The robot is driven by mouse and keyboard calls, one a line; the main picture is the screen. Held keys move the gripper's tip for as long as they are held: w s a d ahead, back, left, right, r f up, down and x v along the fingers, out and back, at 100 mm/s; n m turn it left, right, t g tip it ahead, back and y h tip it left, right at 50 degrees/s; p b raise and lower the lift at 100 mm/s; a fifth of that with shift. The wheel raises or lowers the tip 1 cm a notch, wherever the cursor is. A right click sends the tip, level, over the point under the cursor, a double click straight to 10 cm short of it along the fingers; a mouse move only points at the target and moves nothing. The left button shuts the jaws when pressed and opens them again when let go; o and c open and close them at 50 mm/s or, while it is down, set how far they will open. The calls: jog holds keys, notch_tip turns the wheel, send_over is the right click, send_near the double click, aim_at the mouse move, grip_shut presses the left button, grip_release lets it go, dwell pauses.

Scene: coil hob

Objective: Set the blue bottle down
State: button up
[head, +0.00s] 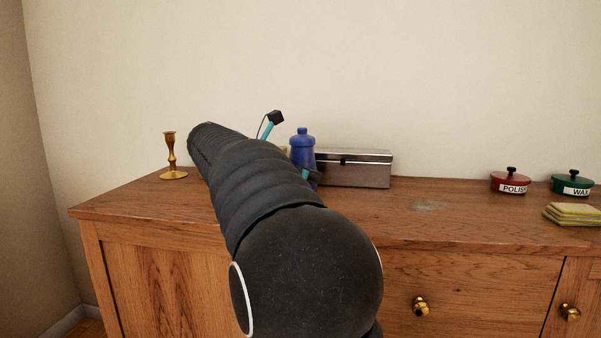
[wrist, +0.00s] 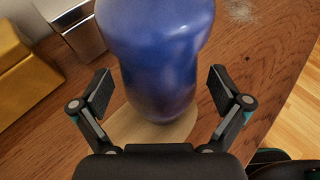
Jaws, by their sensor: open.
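The blue bottle (head: 302,146) stands upright on the wooden dresser top in the head view, just left of a metal box. In the wrist view the bottle (wrist: 160,60) fills the middle, its lower end over a pale round disc (wrist: 150,132) and seemingly resting on it. My gripper (wrist: 161,90) is open, with one finger on each side of the bottle and a visible gap at both sides. In the head view my arm hides most of the gripper and the ground around the bottle's base.
The metal box (head: 354,168) is close to the bottle. A yellow block (wrist: 22,75) lies left in the wrist view. A brass candlestick (head: 171,156) stands at left. Red (head: 511,181) and green (head: 573,184) pots and yellow sponges (head: 572,213) are right; the front middle is clear.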

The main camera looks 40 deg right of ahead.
jog(key=shift+r, duration=0.2)
jog(key=p+v, duration=0.2)
jog(key=v, duration=1)
jog(key=s+a+f+m+t+y, duration=0.2)
jog(key=s+a+f+m+y, duration=0.2)
jog(key=s+a+f, duration=0.3)
jog(key=s+a+f+m+t+y, duration=0.2)
jog(key=s+a+f+m+y, duration=0.3)
jog(key=f, duration=0.6)
jog(key=s+a+f+m+t+y, duration=0.2)
jog(key=s+a+f+m+y, duration=0.2)
jog(key=s+a+f+m, duration=0.4)
notch_tip(320, 180, down, 2)
jog(key=shift+s+a+f+t+y, duration=0.15)
jog(key=shift+s+a+t+y, duration=0.2)
jog(key=shift+s, duration=0.6)
